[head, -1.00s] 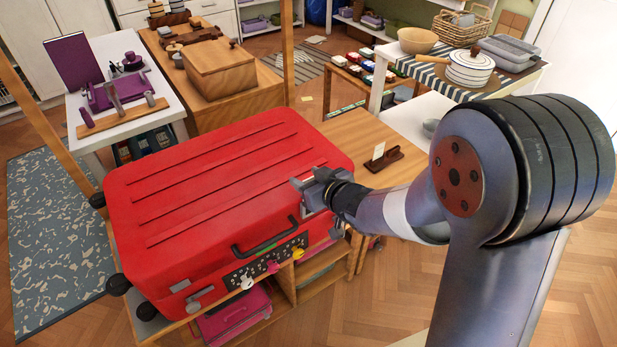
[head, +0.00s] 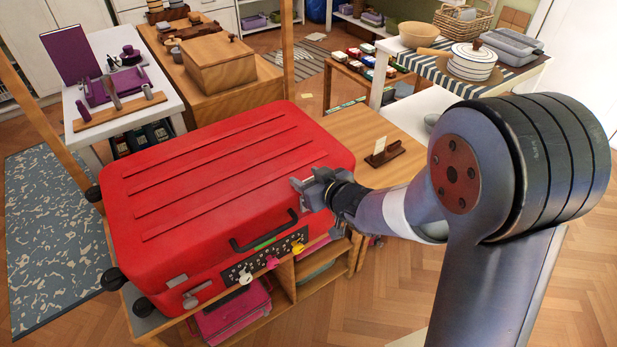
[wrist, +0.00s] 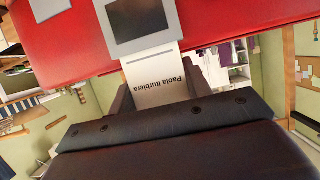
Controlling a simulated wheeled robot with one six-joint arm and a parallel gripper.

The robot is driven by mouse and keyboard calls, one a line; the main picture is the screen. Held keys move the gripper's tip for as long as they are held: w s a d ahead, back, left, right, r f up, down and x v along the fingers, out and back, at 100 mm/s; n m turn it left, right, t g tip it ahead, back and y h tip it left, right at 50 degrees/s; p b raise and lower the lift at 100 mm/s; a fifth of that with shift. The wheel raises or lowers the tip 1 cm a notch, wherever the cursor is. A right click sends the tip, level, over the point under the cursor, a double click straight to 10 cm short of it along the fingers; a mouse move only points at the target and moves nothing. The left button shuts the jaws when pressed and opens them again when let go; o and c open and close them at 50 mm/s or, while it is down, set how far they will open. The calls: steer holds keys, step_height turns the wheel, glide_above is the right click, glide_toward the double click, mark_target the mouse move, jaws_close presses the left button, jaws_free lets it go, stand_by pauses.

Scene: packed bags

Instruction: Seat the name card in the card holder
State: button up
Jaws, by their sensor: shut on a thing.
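The white name card (wrist: 160,77), printed "Paola Iturbiera", shows in the wrist view. My gripper (head: 308,188) is shut on the card, at the near right corner of the red suitcase (head: 225,170). The card holder (wrist: 143,20), a grey frame with a dark window, is on the red suitcase surface at the top of the wrist view. The card's far end meets the holder's near edge in that view; I cannot tell whether it is inside or only overlapping. In the head view, the held card and the holder cannot be made out.
The suitcase rests on a wooden bench with shelves (head: 310,290). A wooden stand (head: 390,155) with another white card is on the small table behind my gripper. A white table (head: 170,108) with purple items is at the back left.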

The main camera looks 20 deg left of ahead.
steer(key=shift+f, duration=0.4)
steer(key=o, duration=1)
steer(key=shift+s, duration=0.1)
steer(key=shift+d, duration=0.1)
steer(key=p+v, duration=0.1)
steer(key=v, duration=0.9)
steer(key=shift+s+d+r, duration=0.2)
steer(key=shift+d+r, duration=0.05)
